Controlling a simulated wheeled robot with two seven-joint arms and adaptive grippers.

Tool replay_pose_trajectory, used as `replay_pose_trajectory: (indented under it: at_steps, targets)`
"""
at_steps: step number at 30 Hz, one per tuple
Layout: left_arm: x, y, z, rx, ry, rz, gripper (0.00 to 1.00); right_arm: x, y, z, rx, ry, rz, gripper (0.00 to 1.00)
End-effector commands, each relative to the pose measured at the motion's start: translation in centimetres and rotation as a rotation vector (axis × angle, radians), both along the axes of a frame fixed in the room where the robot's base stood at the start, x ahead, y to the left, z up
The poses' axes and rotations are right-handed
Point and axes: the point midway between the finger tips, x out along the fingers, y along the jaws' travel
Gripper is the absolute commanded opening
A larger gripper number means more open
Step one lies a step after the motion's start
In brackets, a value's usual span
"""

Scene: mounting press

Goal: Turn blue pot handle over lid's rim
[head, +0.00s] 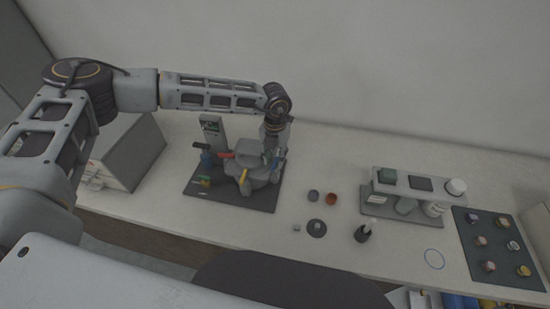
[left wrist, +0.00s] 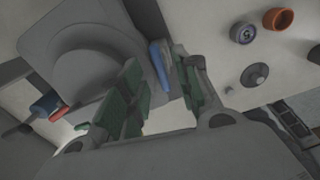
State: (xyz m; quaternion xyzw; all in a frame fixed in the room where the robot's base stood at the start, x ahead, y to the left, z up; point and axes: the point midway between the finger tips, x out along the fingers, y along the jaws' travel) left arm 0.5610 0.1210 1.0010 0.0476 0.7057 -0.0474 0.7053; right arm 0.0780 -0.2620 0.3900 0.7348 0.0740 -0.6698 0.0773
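The grey press pot with its round lid (head: 252,150) stands on a dark base plate; its lid also fills the upper left of the left wrist view (left wrist: 92,62). A blue handle (left wrist: 159,66) stands at the lid's right edge there. My left gripper (left wrist: 160,88) has green-padded fingers, spread apart. The blue handle shows between them, nearer the right finger; I cannot tell if it touches. In the head view my left gripper (head: 272,158) is over the pot's right side and hides part of it. My right gripper is in neither view.
A red handle (head: 222,155) and a blue knob (head: 208,159) are at the press's left. Small cups, including an orange one (head: 331,198), lie to its right. Farther right are a grey rack (head: 412,184) and a dark tray (head: 481,260). A grey box (head: 127,157) stands left.

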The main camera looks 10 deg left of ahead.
Motion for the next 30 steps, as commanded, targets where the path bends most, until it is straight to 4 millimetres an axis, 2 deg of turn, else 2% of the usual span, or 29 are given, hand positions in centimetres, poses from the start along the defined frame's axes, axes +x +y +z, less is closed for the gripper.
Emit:
replay_pose_trajectory:
  at_steps: [6,16,17,24,30]
  targets:
    - [-0.1,0.0,-1.4,0.0,0.001,0.0,0.32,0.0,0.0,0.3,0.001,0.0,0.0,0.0]
    - [0.0,0.0,-1.7,0.0,0.0,0.0,0.32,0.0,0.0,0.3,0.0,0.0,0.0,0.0]
    - [0.0,0.0,-1.7,0.0,0.0,0.0,0.31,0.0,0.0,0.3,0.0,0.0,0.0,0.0]
    - [0.0,0.0,-1.7,0.0,0.0,0.0,0.0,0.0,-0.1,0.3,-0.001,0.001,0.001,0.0]
    - [0.0,0.0,-1.7,0.0,0.0,-0.001,0.0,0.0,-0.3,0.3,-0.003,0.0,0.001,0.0]
